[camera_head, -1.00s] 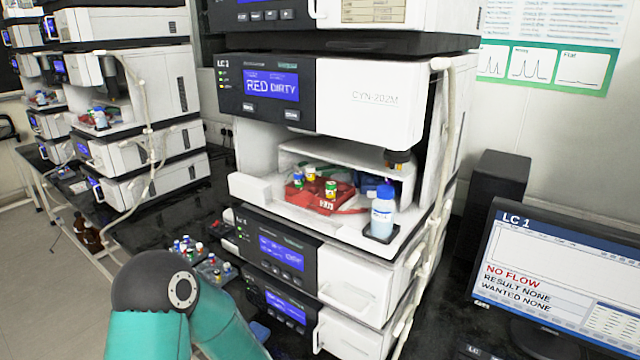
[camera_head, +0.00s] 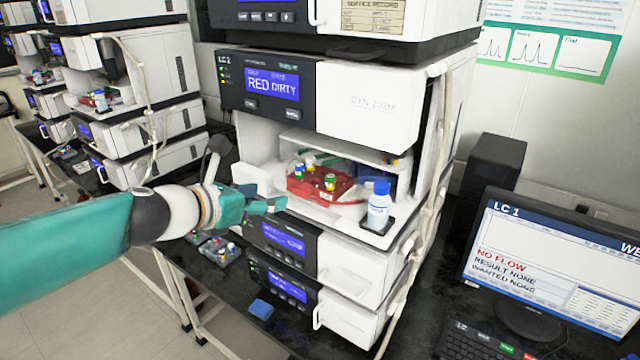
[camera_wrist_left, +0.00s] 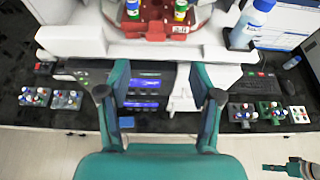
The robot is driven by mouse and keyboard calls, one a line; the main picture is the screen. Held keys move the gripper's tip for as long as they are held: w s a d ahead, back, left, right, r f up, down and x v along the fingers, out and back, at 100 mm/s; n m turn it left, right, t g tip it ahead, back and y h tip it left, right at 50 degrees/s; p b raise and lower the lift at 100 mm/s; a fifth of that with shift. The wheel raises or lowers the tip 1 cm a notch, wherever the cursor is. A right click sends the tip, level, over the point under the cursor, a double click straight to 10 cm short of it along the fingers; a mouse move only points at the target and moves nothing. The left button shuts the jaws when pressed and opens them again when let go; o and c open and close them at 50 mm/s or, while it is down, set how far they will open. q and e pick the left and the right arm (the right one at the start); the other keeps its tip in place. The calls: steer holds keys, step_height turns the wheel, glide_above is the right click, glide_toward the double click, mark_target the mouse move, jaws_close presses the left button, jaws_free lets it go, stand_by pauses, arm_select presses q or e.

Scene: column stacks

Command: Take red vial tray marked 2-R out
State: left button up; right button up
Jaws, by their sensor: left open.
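The red vial tray (camera_head: 312,188) sits in the open bay of the LC 1 stack, with several capped vials standing in it. In the left wrist view the red tray (camera_wrist_left: 155,29) is at the top, and its front label reads 2-R. My left gripper (camera_head: 277,203) is open and empty, in front of the bay and left of the tray, apart from it. In the left wrist view its spread fingers (camera_wrist_left: 160,80) point toward the tray. What seems to be my right gripper (camera_wrist_left: 292,168) shows at the lower right edge there; its fingers are unclear.
A white bottle with a blue cap (camera_head: 379,205) stands at the bay's right front. A blue tray (camera_head: 376,180) is behind the red one. Racks of vials (camera_head: 220,250) lie on the black bench below my left arm. A monitor (camera_head: 560,255) stands at right.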

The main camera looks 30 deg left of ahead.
mark_target(299, 192)
arm_select(q)
steer(key=b+x, duration=0.1)
steer(key=x, duration=0.6)
steer(key=shift+f, duration=0.15)
steer(key=x, duration=0.4)
steer(key=shift+w+a+f+b, duration=0.1)
steer(key=shift+a+f+b, duration=0.2)
steer(key=shift+b, duration=0.05)
steer(key=shift+w+f, duration=0.1)
steer(key=shift+w, duration=0.4)
steer(key=shift+s, duration=0.1)
jaws_close()
